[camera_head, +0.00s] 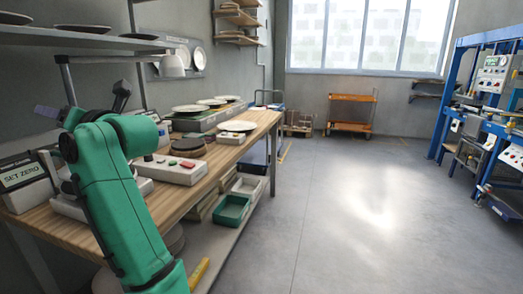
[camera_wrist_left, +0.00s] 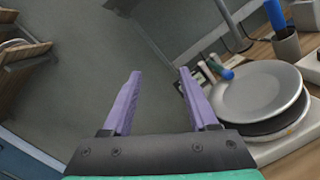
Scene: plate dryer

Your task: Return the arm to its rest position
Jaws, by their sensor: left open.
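My left arm (camera_head: 117,192), green, reaches in from the bottom left of the head view and is raised over the wooden workbench (camera_head: 268,118). My right gripper is not in view.
The bench holds a white plate (camera_head: 237,126), a button box (camera_head: 176,169) and a "SET ZERO" device (camera_head: 25,180). A shelf with plates (camera_head: 82,28) hangs above the left side. A green bin (camera_head: 232,210) sits below. The floor (camera_head: 350,215) to the right is clear.

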